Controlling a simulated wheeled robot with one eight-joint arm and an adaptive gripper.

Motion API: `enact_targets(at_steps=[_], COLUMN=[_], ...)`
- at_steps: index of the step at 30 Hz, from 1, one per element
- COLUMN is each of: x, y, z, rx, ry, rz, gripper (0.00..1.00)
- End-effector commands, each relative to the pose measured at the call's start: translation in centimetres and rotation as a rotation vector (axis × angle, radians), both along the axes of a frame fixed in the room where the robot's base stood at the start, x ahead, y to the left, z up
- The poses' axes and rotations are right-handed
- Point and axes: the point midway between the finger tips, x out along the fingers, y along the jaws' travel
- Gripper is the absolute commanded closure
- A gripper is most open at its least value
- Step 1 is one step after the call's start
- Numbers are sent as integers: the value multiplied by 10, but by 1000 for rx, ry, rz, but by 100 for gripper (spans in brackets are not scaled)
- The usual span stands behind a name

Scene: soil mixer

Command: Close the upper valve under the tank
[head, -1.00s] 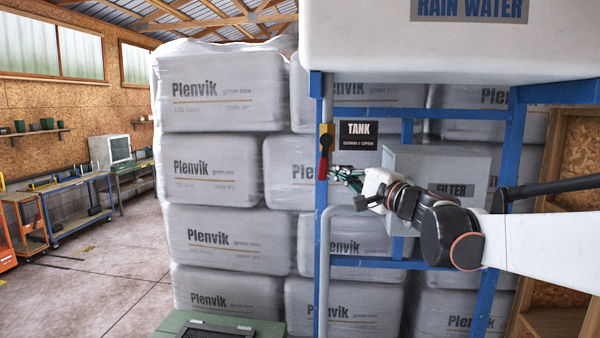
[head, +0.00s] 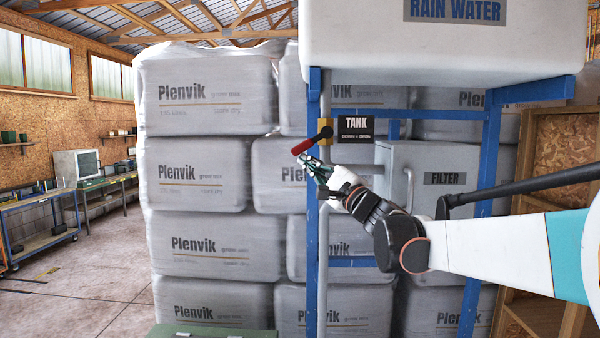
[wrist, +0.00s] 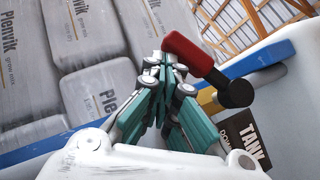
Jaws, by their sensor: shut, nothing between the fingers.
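The upper valve has a red handle (head: 304,146) on a dark pivot and a yellow body (head: 325,126), on a grey pipe below the white tank (head: 450,50). The handle points left and slightly down. The sign (head: 356,128) beside it reads TANK, with small text below. My gripper (head: 308,162) is shut and empty, just under the handle. In the wrist view, the red handle (wrist: 190,52) lies right beside the teal fingertips (wrist: 165,62); they look close to touching, but I cannot tell for sure.
The blue frame (head: 312,220) stands close around the pipe. A grey filter box (head: 425,195) is right of it, behind my arm. Wrapped Plenvik bags (head: 200,175) are stacked behind. Open floor (head: 90,260) lies at left.

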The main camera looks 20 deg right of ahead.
Motion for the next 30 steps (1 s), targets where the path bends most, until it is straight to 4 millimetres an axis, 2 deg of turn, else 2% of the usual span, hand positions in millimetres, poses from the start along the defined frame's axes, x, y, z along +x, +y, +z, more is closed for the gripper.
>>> enact_targets(at_steps=[15,30], x=[9,11], y=[27,32], z=[23,31], rx=[0,0], ry=[1,1], rz=[2,0], gripper=[100,100])
